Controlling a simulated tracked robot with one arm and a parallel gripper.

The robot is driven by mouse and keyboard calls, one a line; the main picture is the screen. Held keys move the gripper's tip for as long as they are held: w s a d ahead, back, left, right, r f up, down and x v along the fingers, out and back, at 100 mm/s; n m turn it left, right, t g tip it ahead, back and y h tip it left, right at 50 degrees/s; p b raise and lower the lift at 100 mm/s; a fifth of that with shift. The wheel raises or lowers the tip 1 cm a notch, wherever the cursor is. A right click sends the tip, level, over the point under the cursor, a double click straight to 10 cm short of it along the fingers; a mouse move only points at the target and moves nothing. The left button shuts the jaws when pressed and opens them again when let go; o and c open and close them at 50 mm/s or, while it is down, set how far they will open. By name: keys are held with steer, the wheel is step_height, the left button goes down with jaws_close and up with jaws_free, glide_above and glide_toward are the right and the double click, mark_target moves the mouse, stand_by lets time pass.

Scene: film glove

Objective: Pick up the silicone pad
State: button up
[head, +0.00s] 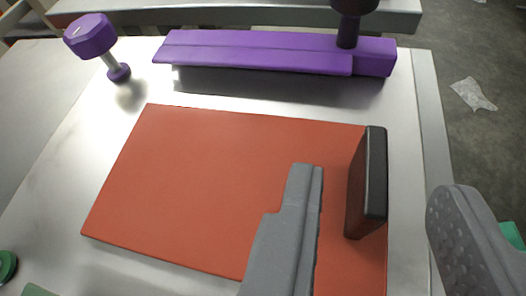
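A flat red-orange pad (190,185), which looks like the silicone pad, lies on the metal table. My gripper (380,178) is open, with one grey finger over the pad's lower right part and the other further right, beyond the pad. A dark upright block (368,185) with a brownish side appears between the two fingers, at the pad's right edge. Neither finger visibly touches the block. The left finger hides part of the pad's front edge. I cannot tell how high the fingers are above the pad.
A purple bar-shaped object (260,52) lies behind the pad, with a dark post (348,28) at its right. A purple dumbbell (92,38) stands at the back left. A green round object (6,266) sits at the left edge. Bare metal table (60,160) shows left of the pad.

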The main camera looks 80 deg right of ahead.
steer(key=shift+x, duration=0.85)
jaws_close()
